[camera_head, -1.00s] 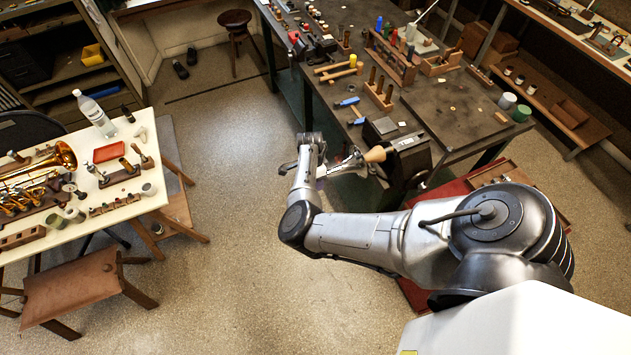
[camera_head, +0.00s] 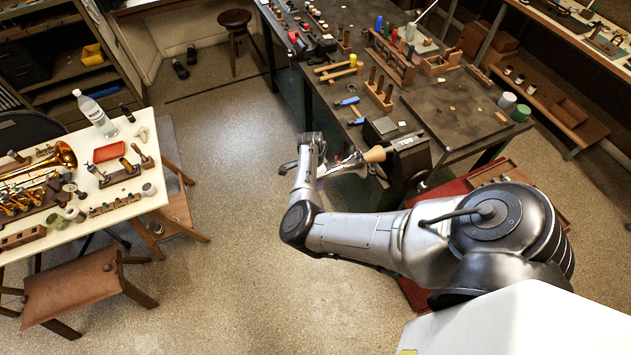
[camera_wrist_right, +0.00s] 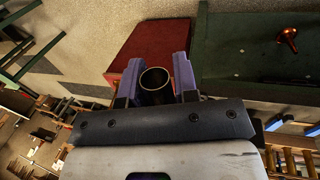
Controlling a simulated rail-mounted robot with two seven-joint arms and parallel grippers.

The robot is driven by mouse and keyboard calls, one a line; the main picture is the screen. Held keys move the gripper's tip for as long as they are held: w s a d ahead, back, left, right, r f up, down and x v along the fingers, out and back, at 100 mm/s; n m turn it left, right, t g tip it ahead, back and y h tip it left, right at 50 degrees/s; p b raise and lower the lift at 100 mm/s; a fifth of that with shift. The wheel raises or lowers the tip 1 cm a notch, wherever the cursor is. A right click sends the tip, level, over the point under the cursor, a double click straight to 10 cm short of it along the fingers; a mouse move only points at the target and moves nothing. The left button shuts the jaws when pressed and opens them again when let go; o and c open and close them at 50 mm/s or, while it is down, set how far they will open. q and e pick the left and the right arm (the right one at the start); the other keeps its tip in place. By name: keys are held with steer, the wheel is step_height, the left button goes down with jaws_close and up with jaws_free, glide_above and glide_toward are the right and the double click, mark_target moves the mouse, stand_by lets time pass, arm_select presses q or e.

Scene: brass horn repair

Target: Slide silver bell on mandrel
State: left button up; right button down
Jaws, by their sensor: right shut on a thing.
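The silver bell (camera_head: 345,164) is held beside the bench front in the head view, with its flared end toward the mandrel. The mandrel (camera_head: 376,154) has a pale wooden cone tip and sticks out from a dark block at the bench edge. The flare is close to the cone tip; I cannot tell whether they touch or overlap. My right gripper (camera_wrist_right: 156,82) is shut on the bell's narrow tube. In the right wrist view the tube's round open end (camera_wrist_right: 154,79) shows between the purple fingers; the flare is hidden there. My left gripper is not in view.
The dark workbench (camera_head: 455,108) carries hammers (camera_head: 348,102), a tool rack (camera_head: 390,58) and wooden blocks. A red mat or case (camera_head: 457,187) lies below the mandrel. A cream table (camera_head: 120,212) with brass horn parts stands left. Open floor (camera_head: 225,190) lies between.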

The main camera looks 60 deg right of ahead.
mark_target(342, 172)
stand_by(0.4)
steer(key=shift+s+d, duration=0.15)
steer(key=shift+s+d, duration=0.7)
steer(key=shift+d, duration=0.15)
steer(key=shift+s+d+p, duration=0.35)
steer(key=shift+s+d, duration=0.5)
steer(key=shift+d, duration=0.1)
steer(key=shift+s+d, duration=1.05)
steer(key=shift+d, duration=0.15)
steer(key=shift+s+d, duration=0.55)
steer(key=shift+d, duration=0.1)
steer(key=c, duration=0.8)
jaws_free()
